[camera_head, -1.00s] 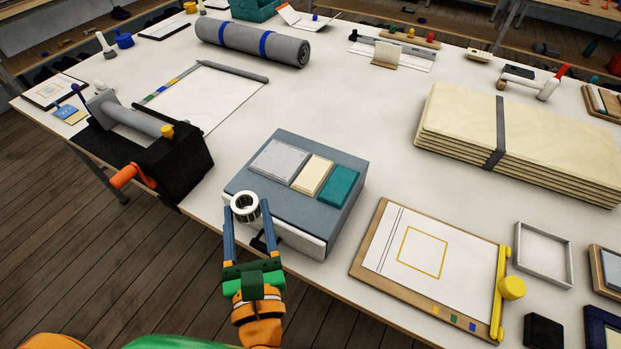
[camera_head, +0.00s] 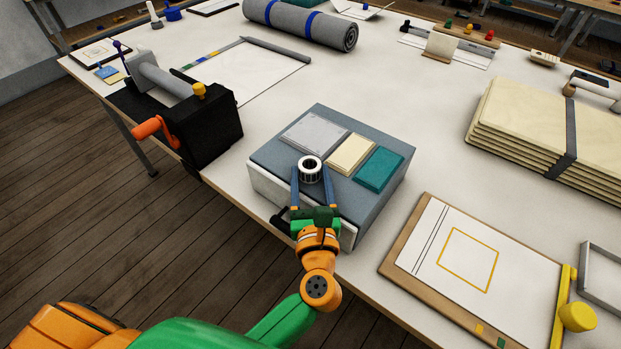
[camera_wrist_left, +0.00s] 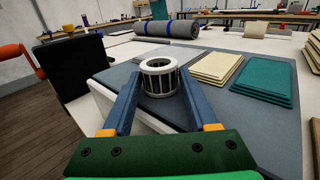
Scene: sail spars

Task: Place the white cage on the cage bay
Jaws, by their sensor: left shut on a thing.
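The white cage (camera_head: 310,168) is a short ring with slotted dark sides and an open top. My left gripper (camera_head: 311,180) is shut on it, one blue finger on each side, and holds it roughly upright. The cage also shows in the left wrist view (camera_wrist_left: 159,76). It is over the front part of the blue-grey box (camera_head: 270,168); I cannot tell whether it touches the box. On the box top are a grey plate (camera_head: 314,134), a cream plate (camera_head: 350,153) and a teal plate (camera_head: 380,168). No label shows which is the cage bay. My right gripper is not in view.
A black machine with an orange crank (camera_head: 150,128) stands left of the box. A drawing board (camera_head: 425,225) with a yellow-handled bar lies to the right. A rolled grey mat (camera_head: 300,24) and stacked cream panels (camera_head: 535,125) lie farther back. White table shows between them.

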